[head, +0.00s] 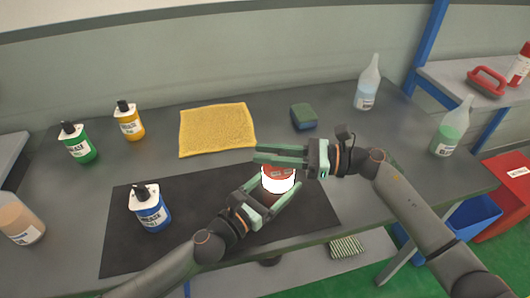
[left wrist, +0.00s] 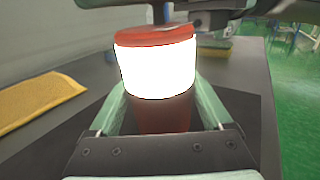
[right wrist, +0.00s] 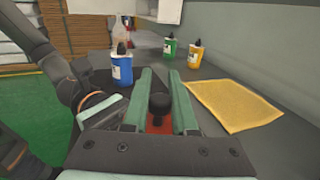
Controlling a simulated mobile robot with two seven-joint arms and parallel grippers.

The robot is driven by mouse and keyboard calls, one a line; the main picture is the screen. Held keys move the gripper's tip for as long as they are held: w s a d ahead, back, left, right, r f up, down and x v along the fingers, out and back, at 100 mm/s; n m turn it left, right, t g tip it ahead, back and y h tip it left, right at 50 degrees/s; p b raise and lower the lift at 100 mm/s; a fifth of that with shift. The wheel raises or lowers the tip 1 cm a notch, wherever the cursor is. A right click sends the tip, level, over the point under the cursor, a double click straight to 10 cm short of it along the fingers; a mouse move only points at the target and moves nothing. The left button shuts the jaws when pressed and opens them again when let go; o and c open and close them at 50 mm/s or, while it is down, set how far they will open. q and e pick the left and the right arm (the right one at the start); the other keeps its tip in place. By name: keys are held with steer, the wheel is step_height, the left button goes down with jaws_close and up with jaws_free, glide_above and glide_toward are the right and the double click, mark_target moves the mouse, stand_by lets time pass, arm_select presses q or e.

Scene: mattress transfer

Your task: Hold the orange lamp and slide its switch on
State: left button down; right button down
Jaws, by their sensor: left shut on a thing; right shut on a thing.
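The orange lamp (head: 279,180) stands upright above the black mat, with a red-orange top and a bright white glowing band. In the left wrist view the lamp (left wrist: 155,70) shows its glowing band and darker red lower body. My left gripper (head: 268,197) is shut on the lower body. My right gripper (head: 264,154) comes in from the right over the lamp's top. In the right wrist view its fingers are on either side of a black knob, the switch (right wrist: 158,106), on the lamp's red top. The knob's lower part is partly hidden by the fingers.
The black mat (head: 118,235) lies on the grey table. A blue bottle (head: 151,215), a green bottle (head: 79,147) and an orange-yellow bottle (head: 130,124) stand left. A yellow cloth (head: 217,129), a sponge (head: 303,117) and a clear spray bottle (head: 367,88) are behind.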

arm_select(q)
steer(key=shift+a, duration=0.1)
arm_select(e)
steer(key=c, duration=0.7)
jaws_free()
steer(key=shift+w+d, duration=0.1)
steer(key=shift+d, duration=0.1)
steer(key=d, duration=0.8)
steer(key=s+d, duration=0.1)
steer(key=d, duration=0.3)
steer(key=shift+a, duration=0.1)
arm_select(q)
jaws_free()
